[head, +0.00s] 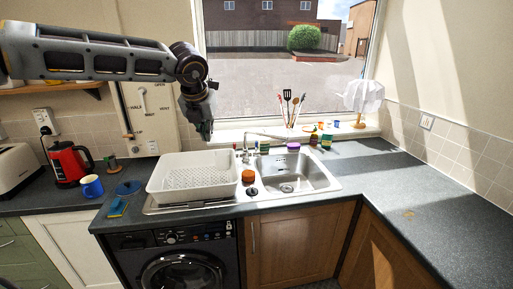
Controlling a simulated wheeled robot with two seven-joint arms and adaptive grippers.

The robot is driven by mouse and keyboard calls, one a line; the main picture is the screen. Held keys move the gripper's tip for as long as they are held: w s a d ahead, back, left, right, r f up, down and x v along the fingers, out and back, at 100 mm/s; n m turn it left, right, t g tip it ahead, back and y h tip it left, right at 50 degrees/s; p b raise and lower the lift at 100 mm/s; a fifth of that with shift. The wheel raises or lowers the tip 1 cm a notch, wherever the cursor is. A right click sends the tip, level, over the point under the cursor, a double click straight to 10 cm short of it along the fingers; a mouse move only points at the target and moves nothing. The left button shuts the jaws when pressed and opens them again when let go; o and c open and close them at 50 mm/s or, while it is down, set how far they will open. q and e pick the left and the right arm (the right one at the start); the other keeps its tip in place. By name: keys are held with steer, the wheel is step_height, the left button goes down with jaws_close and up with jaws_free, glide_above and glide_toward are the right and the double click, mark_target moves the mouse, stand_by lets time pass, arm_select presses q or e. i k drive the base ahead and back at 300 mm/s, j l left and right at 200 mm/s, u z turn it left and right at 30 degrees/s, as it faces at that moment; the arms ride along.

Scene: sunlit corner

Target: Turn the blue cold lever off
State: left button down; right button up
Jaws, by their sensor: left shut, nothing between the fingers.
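The tap (245,150) stands at the back of the sink, behind and between the white dish rack and the basin. Its spout reaches right over the basin. I cannot make out a blue cold lever on it; it is too small or hidden at this size. My left gripper (206,137) hangs fingers down from the arm coming in from the left. It is shut and empty, above the back of the dish rack and left of the tap, apart from it. My right gripper is not in view.
The white dish rack (190,184) covers the left side of the sink; the steel basin (312,174) is on the right. An orange-brown item (248,176) sits between them. A utensil holder and small jars stand behind. The right worktop (430,215) is mostly clear.

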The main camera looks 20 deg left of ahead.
mark_target(255, 153)
steer(key=i, duration=1.45)
